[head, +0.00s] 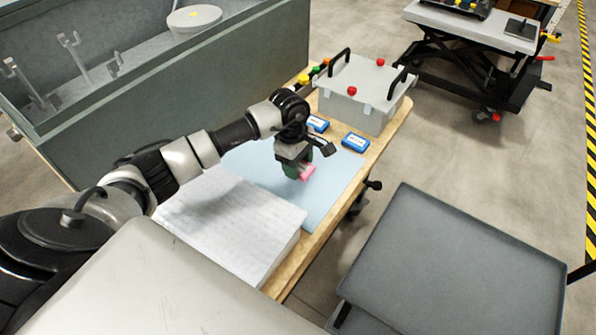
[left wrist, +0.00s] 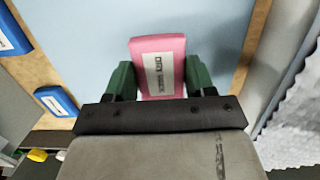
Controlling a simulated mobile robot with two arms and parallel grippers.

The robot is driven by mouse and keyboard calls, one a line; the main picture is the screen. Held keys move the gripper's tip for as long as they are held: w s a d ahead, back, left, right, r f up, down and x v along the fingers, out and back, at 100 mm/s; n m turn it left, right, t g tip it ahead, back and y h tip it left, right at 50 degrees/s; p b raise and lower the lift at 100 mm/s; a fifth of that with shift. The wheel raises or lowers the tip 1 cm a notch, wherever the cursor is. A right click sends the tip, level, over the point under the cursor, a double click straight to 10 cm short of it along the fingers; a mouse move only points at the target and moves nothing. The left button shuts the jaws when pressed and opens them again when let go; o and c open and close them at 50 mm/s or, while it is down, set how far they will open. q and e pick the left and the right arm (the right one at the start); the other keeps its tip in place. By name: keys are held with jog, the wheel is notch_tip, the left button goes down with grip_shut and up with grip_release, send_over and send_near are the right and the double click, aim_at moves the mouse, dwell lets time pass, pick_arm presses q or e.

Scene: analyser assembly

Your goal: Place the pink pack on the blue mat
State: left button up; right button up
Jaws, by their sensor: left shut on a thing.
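The pink pack (left wrist: 159,68) has a white label and sits between the two green fingers of my left gripper (left wrist: 158,80), which is shut on it. In the head view the pink pack (head: 307,172) shows at the tip of my left gripper (head: 297,172), over the blue mat (head: 335,183). The light blue mat (left wrist: 220,30) fills the area behind the pack in the left wrist view. I cannot tell whether the pack touches the mat. My right gripper is not in view.
Two blue packs (head: 355,142) (head: 317,124) lie at the mat's far edge. A grey box with black handles (head: 362,95) stands behind them. A white stack of sheets (head: 230,225) is in front of the mat. A dark grey tray (head: 460,265) stands to the right.

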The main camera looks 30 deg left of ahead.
pick_arm(q)
notch_tip(320, 180, down, 4)
jog(key=shift+r+p, duration=0.25)
jog(key=shift+p, duration=0.1)
jog(key=shift+f, duration=0.25)
jog(key=o, duration=0.9)
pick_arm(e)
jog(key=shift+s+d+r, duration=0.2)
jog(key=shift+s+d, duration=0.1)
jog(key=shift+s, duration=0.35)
pick_arm(q)
jog(key=shift+r, duration=0.2)
jog(key=r, duration=0.4)
jog(key=a+r+b, duration=0.1)
jog(key=r, duration=0.2)
jog(key=a+r+b, duration=0.1)
jog(key=r, duration=0.3)
jog(key=shift+r, duration=0.35)
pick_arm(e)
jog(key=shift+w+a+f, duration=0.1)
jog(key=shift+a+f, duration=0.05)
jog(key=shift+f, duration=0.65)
